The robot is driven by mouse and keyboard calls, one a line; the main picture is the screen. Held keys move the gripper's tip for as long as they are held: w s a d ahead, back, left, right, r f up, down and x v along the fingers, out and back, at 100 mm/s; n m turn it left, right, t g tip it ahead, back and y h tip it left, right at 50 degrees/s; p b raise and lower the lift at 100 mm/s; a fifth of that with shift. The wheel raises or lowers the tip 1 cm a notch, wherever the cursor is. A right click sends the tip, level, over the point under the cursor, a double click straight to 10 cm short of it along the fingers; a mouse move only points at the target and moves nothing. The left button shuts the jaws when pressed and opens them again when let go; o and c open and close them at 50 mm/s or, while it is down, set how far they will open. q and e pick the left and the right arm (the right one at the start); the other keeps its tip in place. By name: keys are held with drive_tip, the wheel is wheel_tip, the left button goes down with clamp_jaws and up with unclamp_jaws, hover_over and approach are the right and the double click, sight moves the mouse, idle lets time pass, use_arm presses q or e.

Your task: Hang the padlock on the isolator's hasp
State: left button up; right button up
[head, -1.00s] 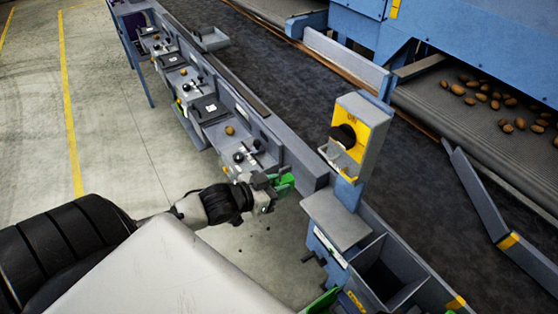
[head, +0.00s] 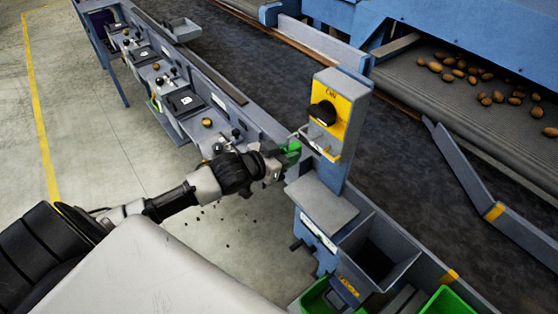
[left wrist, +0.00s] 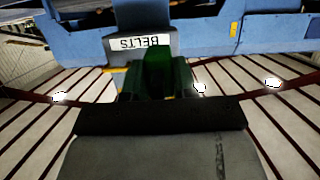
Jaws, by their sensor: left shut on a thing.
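The isolator (head: 338,130) is a grey box on a post with a yellow face and a black knob (head: 323,112). Its pale hasp (head: 322,147) sticks out below the knob. My left gripper (head: 282,158) is shut on a green padlock (head: 292,149), just left of the hasp and at about its height. The padlock also shows as a dark green block in the left wrist view (left wrist: 158,75). Its shackle is not clear, and I cannot tell whether it touches the hasp. My right gripper is not in view.
A grey shelf (head: 322,207) and an open grey bin (head: 348,240) stand below the isolator. Green crates (head: 445,300) are at the bottom. A row of control boxes (head: 185,103) runs up the left.

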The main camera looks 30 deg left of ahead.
use_arm(q)
drive_tip(key=shift+b+x, duration=1.2)
drive_tip(key=shift+x, duration=0.95)
drive_tip(key=o, duration=0.9)
drive_tip(key=shift+s, duration=0.1)
drive_tip(key=shift+o, duration=0.2)
drive_tip(key=shift+f, duration=0.1)
